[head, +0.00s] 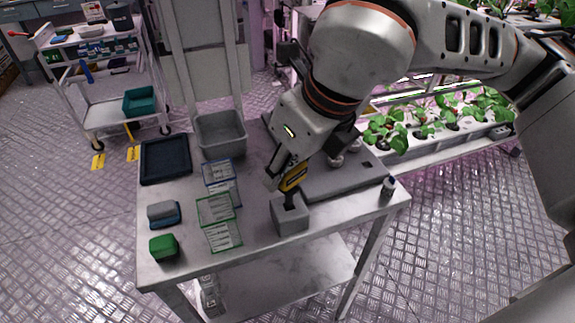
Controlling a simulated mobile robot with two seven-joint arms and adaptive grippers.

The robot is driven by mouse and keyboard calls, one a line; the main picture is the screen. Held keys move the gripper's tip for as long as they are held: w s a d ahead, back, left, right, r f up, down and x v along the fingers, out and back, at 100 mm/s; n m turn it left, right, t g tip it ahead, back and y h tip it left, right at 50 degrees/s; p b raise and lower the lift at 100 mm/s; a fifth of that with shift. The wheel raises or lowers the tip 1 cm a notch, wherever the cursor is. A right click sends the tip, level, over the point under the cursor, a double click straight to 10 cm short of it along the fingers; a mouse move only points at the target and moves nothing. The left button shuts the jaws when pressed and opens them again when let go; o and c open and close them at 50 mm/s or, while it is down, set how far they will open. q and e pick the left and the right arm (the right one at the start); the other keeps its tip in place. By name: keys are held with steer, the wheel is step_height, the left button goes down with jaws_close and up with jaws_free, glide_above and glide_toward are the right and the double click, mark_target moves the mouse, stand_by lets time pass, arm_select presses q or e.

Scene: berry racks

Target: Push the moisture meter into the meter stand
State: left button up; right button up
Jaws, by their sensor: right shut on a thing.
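The moisture meter (294,177) is yellow and dark. My right gripper (287,182) is shut on it. The meter's dark lower end points down at the meter stand (290,217), a grey block near the front of the metal table. The lower end meets the opening in the top of the stand; how deep it sits I cannot tell. My gripper is just above the stand and covers part of the meter. My left gripper is not in view.
On the table (262,236) are a grey bin (221,136), a dark tray (165,160), blue and green framed cards (219,222), a green block (163,248) and a grey-blue block (163,213). A grey plate (345,177) lies right of the stand. Plants (385,132) grow behind.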

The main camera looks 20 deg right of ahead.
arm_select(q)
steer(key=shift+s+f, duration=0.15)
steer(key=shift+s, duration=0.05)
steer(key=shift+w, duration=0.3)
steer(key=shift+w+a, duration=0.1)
arm_select(e)
steer(key=shift+f, duration=0.15)
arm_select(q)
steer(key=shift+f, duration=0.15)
arm_select(e)
steer(key=shift+f, duration=0.1)
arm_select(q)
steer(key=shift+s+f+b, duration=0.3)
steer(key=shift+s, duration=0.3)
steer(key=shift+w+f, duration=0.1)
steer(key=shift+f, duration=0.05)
arm_select(e)
steer(key=shift+f, duration=0.2)
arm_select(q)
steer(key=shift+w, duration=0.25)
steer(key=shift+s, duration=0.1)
arm_select(e)
steer(key=shift+f, duration=0.1)
